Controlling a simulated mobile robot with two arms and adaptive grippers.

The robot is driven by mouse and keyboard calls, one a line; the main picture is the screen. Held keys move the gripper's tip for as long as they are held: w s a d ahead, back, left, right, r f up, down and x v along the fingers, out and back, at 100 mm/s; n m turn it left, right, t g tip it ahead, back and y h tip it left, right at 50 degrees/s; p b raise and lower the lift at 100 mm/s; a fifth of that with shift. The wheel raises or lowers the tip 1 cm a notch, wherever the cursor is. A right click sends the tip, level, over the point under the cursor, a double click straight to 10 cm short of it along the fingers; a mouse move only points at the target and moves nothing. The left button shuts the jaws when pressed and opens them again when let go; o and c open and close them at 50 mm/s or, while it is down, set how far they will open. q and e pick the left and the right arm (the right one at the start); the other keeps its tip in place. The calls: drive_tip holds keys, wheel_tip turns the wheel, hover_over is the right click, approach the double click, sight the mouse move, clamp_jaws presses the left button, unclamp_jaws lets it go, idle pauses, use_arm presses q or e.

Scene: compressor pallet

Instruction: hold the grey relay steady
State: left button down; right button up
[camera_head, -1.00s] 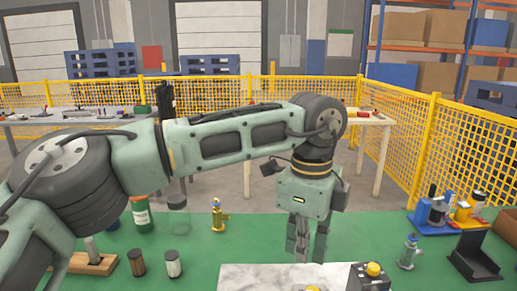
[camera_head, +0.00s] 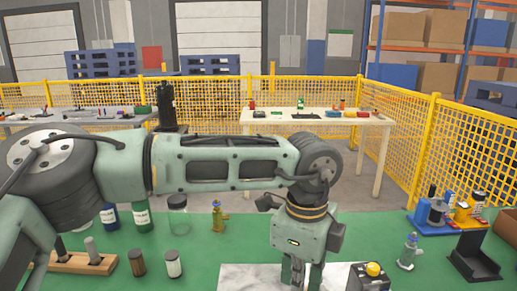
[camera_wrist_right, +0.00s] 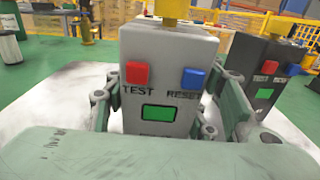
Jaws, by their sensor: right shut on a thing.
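The grey relay (camera_wrist_right: 170,75) stands upright in the right wrist view. It has a red TEST button, a blue RESET button, a green display and a yellow part on top, cut off by the frame. The grey relay cannot be made out in the head view.
A black relay (camera_head: 370,277) with a yellow knob stands close on the right; it also shows in the right wrist view (camera_wrist_right: 262,80). A pale plate (camera_head: 245,276) lies on the green table (camera_head: 205,250). Jars, a brass fitting (camera_head: 218,219) and a black holder (camera_head: 474,258) stand around.

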use_arm(q)
drive_tip(key=shift+s+a+f, duration=0.1)
drive_tip(key=shift+s+f, duration=0.05)
drive_tip(key=shift+f, duration=0.35)
drive_tip(key=shift+s+d, duration=0.15)
drive_tip(key=shift+d, duration=0.05)
drive_tip(key=shift+d+f, duration=0.1)
idle(0.4)
drive_tip(key=shift+w+d, duration=0.35)
drive_tip(key=shift+w, duration=0.35)
drive_tip(key=shift+w+d, duration=0.1)
drive_tip(key=shift+w, duration=0.1)
drive_tip(key=shift+w+d+r, duration=0.2)
drive_tip(key=shift+r, duration=0.15)
drive_tip(key=shift+w, duration=0.1)
